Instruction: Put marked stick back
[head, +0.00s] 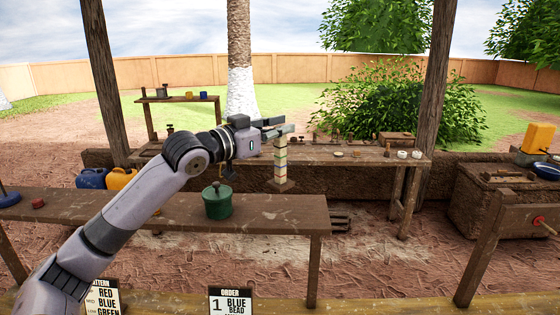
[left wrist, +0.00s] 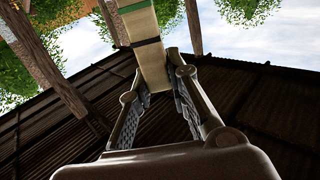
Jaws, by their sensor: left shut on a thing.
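The marked stick (head: 280,163) is pale, with coloured bands across it, and stands upright in the head view. My left gripper (head: 282,130) is shut on its upper end. The left wrist view shows the stick (left wrist: 151,62) between the two fingers of the left gripper (left wrist: 160,85), with dark and green bands on it. The stick's lower end meets a small brown wooden block (head: 283,187) at the back edge of the near table (head: 265,212). I cannot tell whether it is seated in the block or only in front of or above it. My right gripper is not in view.
A lidded green pot (head: 217,202) stands on the near table, left of the stick. A long back bench (head: 340,160) holds several small items. An order sign (head: 231,302) is at the front edge. The near table's right end is clear.

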